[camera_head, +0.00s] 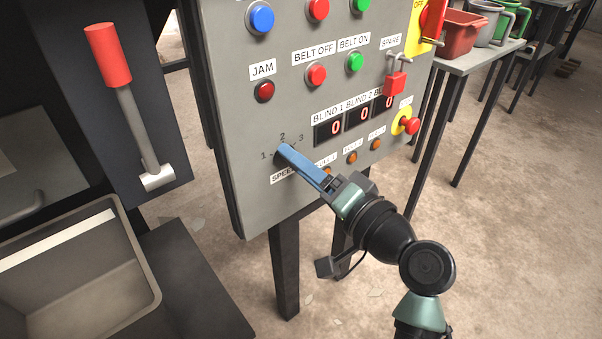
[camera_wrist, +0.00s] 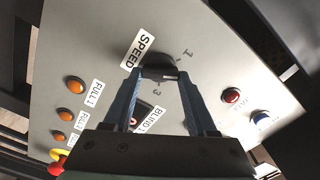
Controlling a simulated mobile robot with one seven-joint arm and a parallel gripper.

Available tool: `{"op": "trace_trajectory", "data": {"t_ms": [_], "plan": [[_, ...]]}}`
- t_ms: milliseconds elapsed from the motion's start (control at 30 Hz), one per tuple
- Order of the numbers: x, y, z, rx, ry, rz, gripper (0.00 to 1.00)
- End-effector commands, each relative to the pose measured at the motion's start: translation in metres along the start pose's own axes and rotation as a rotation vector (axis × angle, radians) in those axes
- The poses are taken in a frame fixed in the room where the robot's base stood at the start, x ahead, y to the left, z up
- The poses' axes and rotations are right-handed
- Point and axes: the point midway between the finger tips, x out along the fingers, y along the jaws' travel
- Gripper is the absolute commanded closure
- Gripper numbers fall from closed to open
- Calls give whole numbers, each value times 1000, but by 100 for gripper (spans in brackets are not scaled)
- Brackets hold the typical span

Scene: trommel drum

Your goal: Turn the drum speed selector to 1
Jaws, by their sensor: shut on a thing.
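The drum speed selector is a dark round knob (camera_wrist: 158,62) on the grey control panel, above the SPEED label in the head view. Marks 1, 2 and 3 stand around it, with 1 to its left, 2 above and 3 to its upper right in the head view. My gripper (camera_head: 284,151) reaches it from the lower right, and its blue fingers cover most of the knob there. In the wrist view the two fingers (camera_wrist: 162,74) are shut on the knob, one on each side. The 2 is hidden there, and I cannot tell for certain which number the knob points to.
A JAM button (camera_head: 264,91) and BELT OFF button (camera_head: 316,75) sit above the knob. Number displays (camera_head: 335,128), orange lamps and a red emergency button (camera_head: 411,125) lie to its right. A red-handled lever (camera_head: 117,65) stands left of the panel.

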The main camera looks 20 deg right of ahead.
Motion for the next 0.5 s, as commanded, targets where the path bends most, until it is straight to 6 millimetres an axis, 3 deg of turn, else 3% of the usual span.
{"op": "trace_trajectory", "data": {"t_ms": [500], "plan": [[0, 0, 1, -416, 1, 1, 98]]}}
